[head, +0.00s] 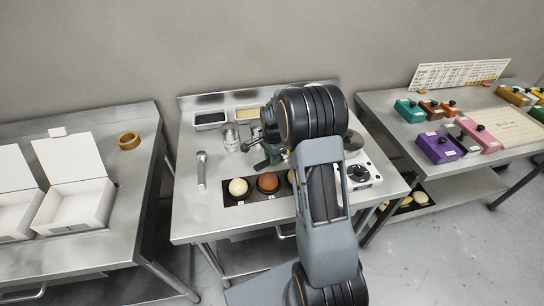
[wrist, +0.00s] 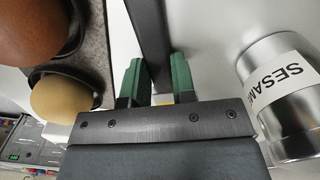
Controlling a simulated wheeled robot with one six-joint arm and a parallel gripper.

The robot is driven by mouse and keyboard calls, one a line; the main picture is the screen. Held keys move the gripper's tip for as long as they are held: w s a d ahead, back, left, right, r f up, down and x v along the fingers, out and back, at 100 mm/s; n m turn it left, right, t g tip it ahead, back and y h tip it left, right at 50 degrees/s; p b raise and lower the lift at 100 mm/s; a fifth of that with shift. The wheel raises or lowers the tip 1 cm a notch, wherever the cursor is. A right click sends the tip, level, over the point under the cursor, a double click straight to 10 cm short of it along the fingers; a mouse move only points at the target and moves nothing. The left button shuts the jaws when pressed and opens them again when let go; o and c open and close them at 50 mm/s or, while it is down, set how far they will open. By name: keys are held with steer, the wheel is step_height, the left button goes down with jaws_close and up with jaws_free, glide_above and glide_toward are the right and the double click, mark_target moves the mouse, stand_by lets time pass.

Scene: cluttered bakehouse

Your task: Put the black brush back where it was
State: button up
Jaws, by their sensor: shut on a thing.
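My gripper (head: 266,163) is over the middle table, partly hidden behind my arm in the head view. In the wrist view its green fingers (wrist: 158,78) are closed around a long black bar, which looks like the handle of the black brush (wrist: 149,35). The bar runs out of the top of the picture. The bristle end cannot be made out, and whether the brush touches the table cannot be told.
A dark bun tray (head: 232,200) lies in front of my gripper. A metal sesame tin (wrist: 282,95) stands close beside it. Seed trays (head: 210,119), a silver tool (head: 201,170) and a white appliance (head: 375,183) share the table. The table's left front is clear.

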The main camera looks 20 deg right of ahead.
steer(key=shift+f, duration=0.15)
steer(key=o, duration=0.8)
step_height(320, 180, up, 12)
steer(key=s+a+r+n+t, duration=0.2)
steer(key=s+a+r+n, duration=0.4)
steer(key=s+n, duration=0.3)
steer(key=shift+s+a+f+n+t+b, duration=0.15)
steer(key=shift+s+a+n+t, duration=0.3)
steer(key=shift+s+n, duration=1.2)
steer(key=shift+s+a+f+n+t+b, duration=0.25)
steer(key=shift+s+a+n, duration=0.4)
steer(key=shift+s, duration=1.95)
steer(key=shift+s+a+f+n+t+b, duration=0.1)
steer(key=shift+s+a+n+t, duration=0.4)
steer(key=shift+s+n, duration=1.15)
steer(key=shift+s+a+m, duration=0.1)
steer(key=shift+s+m, duration=0.4)
steer(key=shift+m, duration=0.05)
